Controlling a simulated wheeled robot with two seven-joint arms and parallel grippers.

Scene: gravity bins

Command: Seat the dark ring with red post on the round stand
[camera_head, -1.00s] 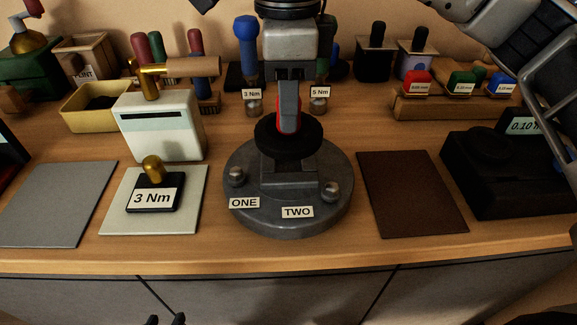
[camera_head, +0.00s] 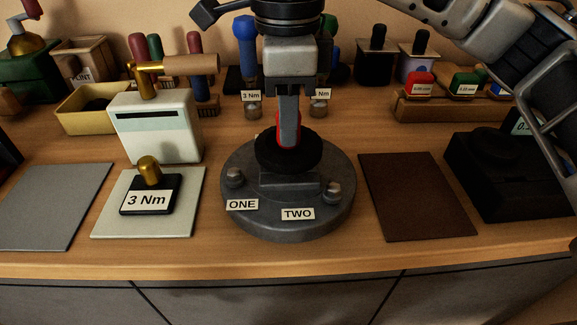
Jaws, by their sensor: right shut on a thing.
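The dark ring (camera_head: 268,153) with the red post (camera_head: 288,133) is in the middle of the head view. My right gripper (camera_head: 288,132) points down and is shut on the red post, its fingers hiding most of it. The ring is level, over the round grey stand (camera_head: 288,222), and hides the top of the stand's raised middle block (camera_head: 289,181). I cannot tell whether ring and block touch. The stand has two metal knobs and the labels ONE (camera_head: 241,204) and TWO (camera_head: 297,214). My left gripper is not in view.
Left of the stand, a 3 Nm block (camera_head: 148,201) with a brass knob sits on a pale mat (camera_head: 112,222); a grey mat (camera_head: 45,205) lies farther left. A bare brown mat (camera_head: 415,197) and a black device (camera_head: 500,172) are at right. Handled tools line the back.

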